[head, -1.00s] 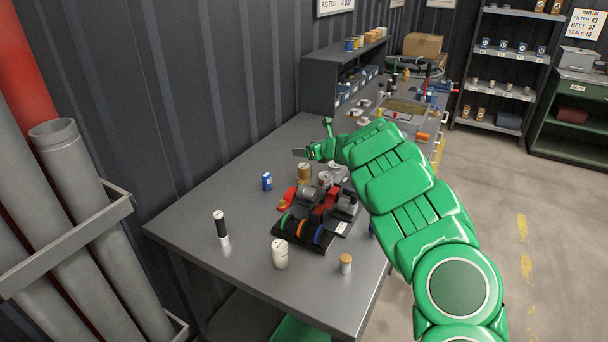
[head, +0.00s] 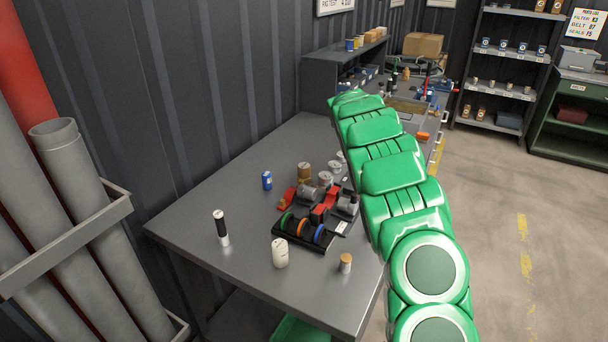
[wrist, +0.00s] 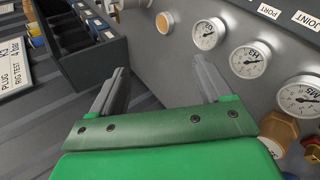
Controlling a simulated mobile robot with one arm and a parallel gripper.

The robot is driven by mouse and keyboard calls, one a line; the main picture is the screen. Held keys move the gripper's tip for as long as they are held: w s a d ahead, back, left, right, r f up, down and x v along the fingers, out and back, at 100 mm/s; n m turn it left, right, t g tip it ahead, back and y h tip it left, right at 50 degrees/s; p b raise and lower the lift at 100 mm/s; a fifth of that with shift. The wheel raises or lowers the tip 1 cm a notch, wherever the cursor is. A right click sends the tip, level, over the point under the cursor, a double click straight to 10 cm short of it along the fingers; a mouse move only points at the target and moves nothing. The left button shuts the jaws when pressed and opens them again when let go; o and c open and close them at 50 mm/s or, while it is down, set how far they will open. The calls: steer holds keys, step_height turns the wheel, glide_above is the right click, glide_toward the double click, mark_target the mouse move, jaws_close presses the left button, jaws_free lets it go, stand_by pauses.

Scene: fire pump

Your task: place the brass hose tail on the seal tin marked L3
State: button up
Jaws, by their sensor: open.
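My gripper (wrist: 160,66) shows in the wrist view with its two grey fingers spread apart and nothing between them. In the head view it is hidden behind my green arm. I cannot pick out the brass hose tail or the tin marked L3 for sure. Brass-coloured fittings (wrist: 278,130) show at the lower right of the wrist view, beside the gripper. In the head view, a brownish tin (head: 304,171) and a pale tin (head: 325,178) stand on the grey bench (head: 200,205); their marks are too small to read.
Several round gauges (wrist: 250,59) lie right of my gripper in the wrist view, with a dark divided tray (wrist: 90,55) at left. On the bench are a black rack (head: 305,235), a blue can (head: 267,181) and a white canister (head: 280,253). The bench's left part is mostly clear.

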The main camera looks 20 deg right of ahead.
steer(key=s+a+f+m+g+y, duration=0.3)
steer(key=a+f+m, duration=0.1)
steer(key=a+m, duration=0.15)
steer(key=m+g+y, duration=0.2)
steer(key=m+y, duration=0.1)
steer(key=y, duration=0.1)
glide_above(305, 166)
steer(key=s, duration=0.2)
steer(key=f, duration=0.1)
steer(key=shift+n, duration=0.25)
steer(key=shift+d+x, duration=0.2)
steer(key=shift+x, duration=1.1)
steer(key=shift+d+x, duration=0.2)
steer(key=shift+x, duration=1.1)
steer(key=shift+d+x, duration=0.25)
steer(key=shift+x, duration=1.05)
steer(key=shift+s+f, duration=0.1)
steer(key=shift+f, duration=0.05)
